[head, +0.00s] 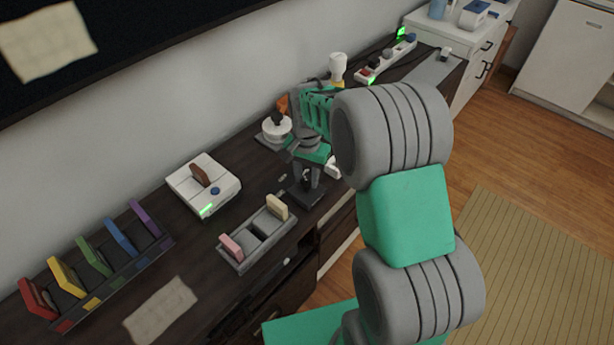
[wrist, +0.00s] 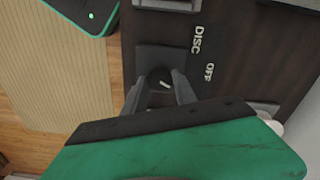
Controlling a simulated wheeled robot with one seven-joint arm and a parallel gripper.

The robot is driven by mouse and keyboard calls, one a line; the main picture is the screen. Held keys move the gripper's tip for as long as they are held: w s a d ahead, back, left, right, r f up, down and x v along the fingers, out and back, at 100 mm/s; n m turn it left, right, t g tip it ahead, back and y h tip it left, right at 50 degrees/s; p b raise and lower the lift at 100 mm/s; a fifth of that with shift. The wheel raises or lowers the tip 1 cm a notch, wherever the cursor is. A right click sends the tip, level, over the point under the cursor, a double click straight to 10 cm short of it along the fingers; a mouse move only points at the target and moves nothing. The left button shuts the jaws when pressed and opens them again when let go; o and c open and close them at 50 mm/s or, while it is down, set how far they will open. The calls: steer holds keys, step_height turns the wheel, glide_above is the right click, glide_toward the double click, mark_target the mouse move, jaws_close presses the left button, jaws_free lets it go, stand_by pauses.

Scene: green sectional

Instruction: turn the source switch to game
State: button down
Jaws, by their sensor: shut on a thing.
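The source switch (head: 309,198) is a small dark square base with a knob, on the dark cabinet top just beyond the grey two-slot tray. In the wrist view, the switch base (wrist: 155,56) sits beside a dark label plate (wrist: 203,58) reading "DISC" and "OFF"; no "GAME" label is readable. My gripper (head: 306,178) reaches down over the switch, and its two dark fingers (wrist: 160,88) are shut on the knob. A small white mark shows on the knob between the fingers. The rest of the knob is mostly hidden by the fingers.
The grey tray (head: 236,263) with pink and cream pieces stands close by. A white toaster-like box (head: 186,174), a rack of coloured tabs (head: 70,312), a white round device (head: 277,128) and a power strip (head: 368,73) share the cabinet. Open floor lies to the right.

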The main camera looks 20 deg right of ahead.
mark_target(307, 181)
steer(key=shift+m, duration=1.7)
steer(key=c, duration=1)
jaws_free()
step_height(307, 181, up, 8)
steer(key=shift+f, duration=0.1)
